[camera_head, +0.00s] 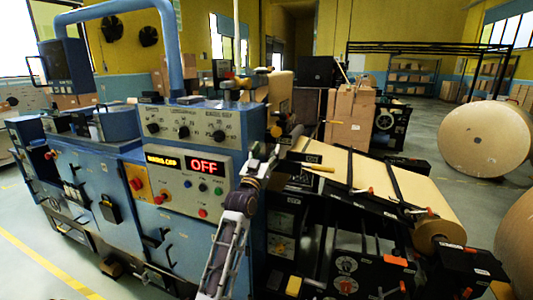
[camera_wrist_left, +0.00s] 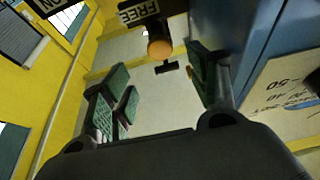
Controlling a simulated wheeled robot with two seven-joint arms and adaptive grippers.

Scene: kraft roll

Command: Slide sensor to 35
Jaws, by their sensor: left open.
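My left gripper (camera_head: 268,156) is raised in front of the right end of the blue machine in the head view. In the left wrist view my left gripper (camera_wrist_left: 160,85) is open, its green-padded fingers wide apart with nothing between them. An orange-brown round knob (camera_wrist_left: 160,46) on a dark part stands just beyond the fingers, apart from them, under a black "FREE" label (camera_wrist_left: 138,11). A pale scale plate (camera_wrist_left: 288,85) with numbers such as 50 and 40 is at the right. I cannot tell which part is the sensor, or its reading. My right gripper is not in view.
The blue control cabinet (camera_head: 185,155) with an "OFF" display (camera_head: 207,166) stands left of my arm. A kraft web (camera_head: 375,185) with black bars slopes down at the right.

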